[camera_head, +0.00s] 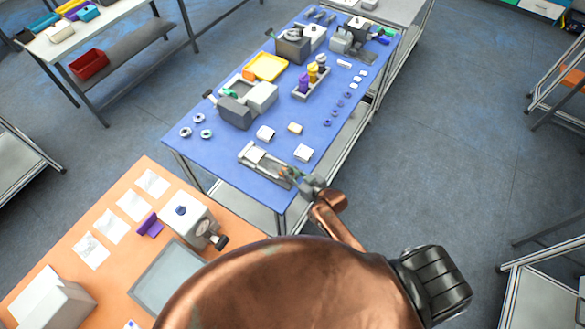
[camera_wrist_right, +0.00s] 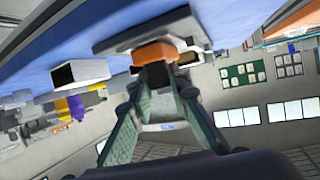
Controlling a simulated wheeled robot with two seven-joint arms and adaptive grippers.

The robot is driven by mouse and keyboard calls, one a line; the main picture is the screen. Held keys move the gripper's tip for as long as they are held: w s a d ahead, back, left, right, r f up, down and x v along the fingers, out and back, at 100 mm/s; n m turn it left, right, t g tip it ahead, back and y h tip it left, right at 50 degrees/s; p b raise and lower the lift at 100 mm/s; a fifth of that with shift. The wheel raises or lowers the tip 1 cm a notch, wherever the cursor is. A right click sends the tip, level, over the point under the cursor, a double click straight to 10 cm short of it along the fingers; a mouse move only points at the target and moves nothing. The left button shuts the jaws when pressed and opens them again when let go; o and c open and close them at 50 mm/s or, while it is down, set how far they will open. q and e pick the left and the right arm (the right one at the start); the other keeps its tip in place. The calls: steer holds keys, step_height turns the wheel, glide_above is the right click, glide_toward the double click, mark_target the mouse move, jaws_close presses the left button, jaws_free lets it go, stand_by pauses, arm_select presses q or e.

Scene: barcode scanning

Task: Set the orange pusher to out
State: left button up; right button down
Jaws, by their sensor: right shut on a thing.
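The orange pusher (camera_wrist_right: 154,52) shows in the right wrist view, under the edge of a grey fixture (camera_wrist_right: 150,30). My right gripper (camera_wrist_right: 158,80) is shut on it, with a dark block between the fingertips. In the head view my right gripper (camera_head: 292,174) is at the right end of the long grey fixture (camera_head: 252,160) near the blue table's front edge. My left gripper is not in view.
A grey machine (camera_head: 234,112) and a yellow tray (camera_head: 266,67) stand behind. An orange table (camera_head: 75,235) with a white device (camera_head: 187,216) is at front left.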

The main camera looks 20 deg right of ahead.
steer(key=shift+d, duration=0.1)
steer(key=c, duration=2)
jaws_free()
steer(key=shift+s+d, duration=0.1)
steer(key=shift+s, duration=0.1)
steer(key=shift+o, duration=1)
steer(key=shift+w, duration=0.1)
steer(key=v, duration=1.2)
